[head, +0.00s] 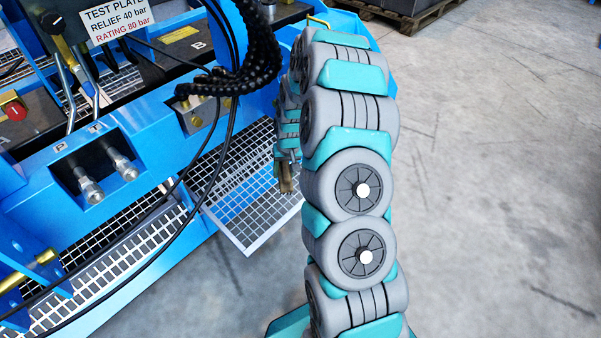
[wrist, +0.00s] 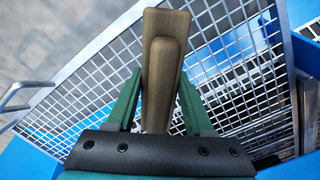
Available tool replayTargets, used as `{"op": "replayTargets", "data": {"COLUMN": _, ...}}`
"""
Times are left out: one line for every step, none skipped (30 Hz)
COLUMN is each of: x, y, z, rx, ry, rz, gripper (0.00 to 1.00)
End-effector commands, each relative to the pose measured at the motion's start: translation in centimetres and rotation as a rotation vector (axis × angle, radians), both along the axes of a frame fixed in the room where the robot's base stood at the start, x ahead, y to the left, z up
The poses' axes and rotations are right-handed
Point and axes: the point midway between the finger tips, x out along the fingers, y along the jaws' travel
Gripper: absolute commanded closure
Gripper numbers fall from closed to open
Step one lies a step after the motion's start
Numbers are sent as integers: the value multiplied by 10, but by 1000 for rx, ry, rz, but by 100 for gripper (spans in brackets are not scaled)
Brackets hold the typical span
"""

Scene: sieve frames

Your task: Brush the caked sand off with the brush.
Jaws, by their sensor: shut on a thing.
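My gripper (wrist: 160,80) is shut on the brown wooden brush (wrist: 166,55), with one green finger on each side. In the head view my gripper (head: 287,158) hangs behind my arm, with the brush (head: 287,184) below it. The brush is over or just beside a pale sieve frame (head: 225,232) with a square mesh. That frame fills much of the wrist view (wrist: 88,85), behind the brush. I cannot tell whether the brush touches the mesh. No caked sand can be made out clearly; the brush and my gripper hide part of the mesh.
A blue test bench (head: 40,225) with a sign (head: 115,18), fittings (head: 105,170) and black hoses stands at the left. Black cables hang near my arm. A metal handle (wrist: 20,95) sticks out at the left in the wrist view. The concrete floor (head: 480,180) at the right is clear.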

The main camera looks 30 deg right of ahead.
Motion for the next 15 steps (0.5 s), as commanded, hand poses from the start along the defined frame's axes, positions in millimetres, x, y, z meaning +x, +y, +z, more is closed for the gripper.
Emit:
{"op": "replayTargets", "data": {"x": 2, "y": -17, "z": -12, "rx": 7, "ry": -15, "rz": -38, "gripper": 100}}
{"op": "replayTargets", "data": {"x": 3, "y": -24, "z": -14, "rx": 10, "ry": -22, "rz": -55, "gripper": 100}}
{"op": "replayTargets", "data": {"x": 4, "y": -33, "z": -16, "rx": 13, "ry": -30, "rz": -73, "gripper": 100}}
{"op": "replayTargets", "data": {"x": 4, "y": -39, "z": -18, "rx": 14, "ry": -34, "rz": -84, "gripper": 100}}
{"op": "replayTargets", "data": {"x": 5, "y": -43, "z": -19, "rx": 16, "ry": -38, "rz": -93, "gripper": 100}}
{"op": "replayTargets", "data": {"x": 5, "y": -48, "z": -19, "rx": 17, "ry": -41, "rz": -103, "gripper": 100}}
{"op": "replayTargets", "data": {"x": 5, "y": -50, "z": -20, "rx": 18, "ry": -44, "rz": -108, "gripper": 100}}
{"op": "replayTargets", "data": {"x": 5, "y": -52, "z": -20, "rx": 19, "ry": -45, "rz": -111, "gripper": 100}}
{"op": "replayTargets", "data": {"x": 5, "y": -53, "z": -21, "rx": 19, "ry": -46, "rz": -113, "gripper": 100}}
{"op": "replayTargets", "data": {"x": 5, "y": -53, "z": -21, "rx": 19, "ry": -47, "rz": -114, "gripper": 100}}
{"op": "replayTargets", "data": {"x": 5, "y": -53, "z": -22, "rx": 19, "ry": -46, "rz": -114, "gripper": 100}}
{"op": "replayTargets", "data": {"x": 6, "y": -52, "z": -23, "rx": 19, "ry": -46, "rz": -113, "gripper": 100}}
{"op": "replayTargets", "data": {"x": 6, "y": -52, "z": -25, "rx": 19, "ry": -46, "rz": -113, "gripper": 100}}
{"op": "replayTargets", "data": {"x": 6, "y": -52, "z": -26, "rx": 19, "ry": -45, "rz": -113, "gripper": 100}}
{"op": "replayTargets", "data": {"x": 7, "y": -52, "z": -29, "rx": 19, "ry": -45, "rz": -113, "gripper": 100}}
